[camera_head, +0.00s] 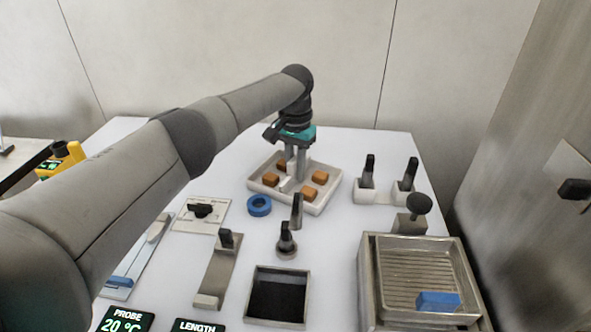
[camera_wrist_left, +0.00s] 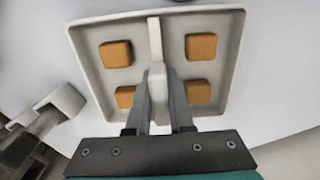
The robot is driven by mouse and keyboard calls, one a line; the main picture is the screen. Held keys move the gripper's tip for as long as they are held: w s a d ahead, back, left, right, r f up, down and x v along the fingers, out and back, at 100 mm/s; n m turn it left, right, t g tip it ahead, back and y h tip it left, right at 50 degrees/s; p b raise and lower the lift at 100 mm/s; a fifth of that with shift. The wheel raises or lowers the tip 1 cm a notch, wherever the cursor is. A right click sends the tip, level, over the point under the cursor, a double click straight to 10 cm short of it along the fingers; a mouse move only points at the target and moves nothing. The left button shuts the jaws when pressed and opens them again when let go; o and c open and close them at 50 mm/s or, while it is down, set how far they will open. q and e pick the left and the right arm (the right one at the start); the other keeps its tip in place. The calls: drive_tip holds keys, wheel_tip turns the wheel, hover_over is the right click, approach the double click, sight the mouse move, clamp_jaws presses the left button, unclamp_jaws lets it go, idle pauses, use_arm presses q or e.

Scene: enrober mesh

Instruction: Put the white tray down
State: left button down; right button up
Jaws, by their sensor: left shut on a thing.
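The white tray (camera_head: 318,205) is in the upper middle of the table in the head view, with several orange-brown blocks in it. In the left wrist view the tray (camera_wrist_left: 85,45) fills the upper middle, with its blocks near the corners. My left gripper (camera_head: 298,178) is above the tray's middle, pointing down. In the wrist view my left gripper (camera_wrist_left: 158,85) is shut on the tray's upright central grip. I cannot tell whether the tray's underside touches the table. My right gripper is not in view.
A blue ring (camera_head: 259,205) lies just left of the tray. Black-handled tools in white holders (camera_head: 367,190) stand to its right. A metal pan (camera_head: 425,255) with a blue block is at the front right. A black-filled square dish (camera_head: 278,297) is at the front.

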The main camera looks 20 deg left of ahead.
use_arm(q)
drive_tip(key=c, duration=1.2)
unclamp_jaws()
drive_tip(key=shift+f, duration=0.15)
drive_tip(key=shift+c, duration=0.2)
drive_tip(key=o, duration=0.4)
drive_tip(key=shift+o, duration=0.2)
